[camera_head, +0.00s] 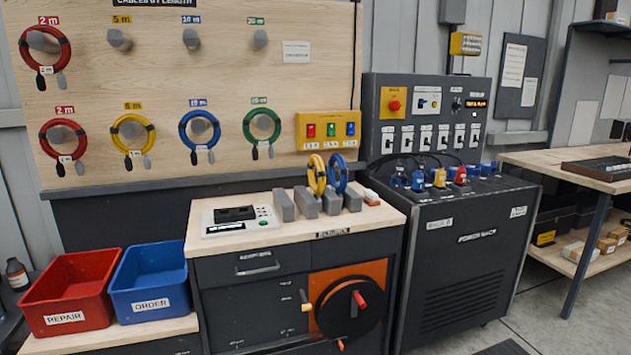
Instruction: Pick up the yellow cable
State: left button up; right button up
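A coiled yellow cable (115,135) hangs on a grey peg in the lower row of the wooden board (320,60), under a yellow "5 m" label, with its plug ends dangling. A second yellow cable coil (314,179) stands upright on the workbench (370,222), among grey blocks (306,202) that hide its lower part. A blue coil (338,174) stands upright just to its right. Neither of my grippers shows in the head view.
A red REPAIR bin (72,290) and a blue ORDER bin (150,282) stand at lower left. A tester (238,220) sits left of the blocks. A black power rack (470,250) stands right. Red, blue and green coils hang beside the yellow one. Several upper pegs are bare.

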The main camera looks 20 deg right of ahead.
aim_at(317, 191)
jog(key=z, duration=0.6)
jog(key=i, duration=1)
jog(key=z, duration=0.55)
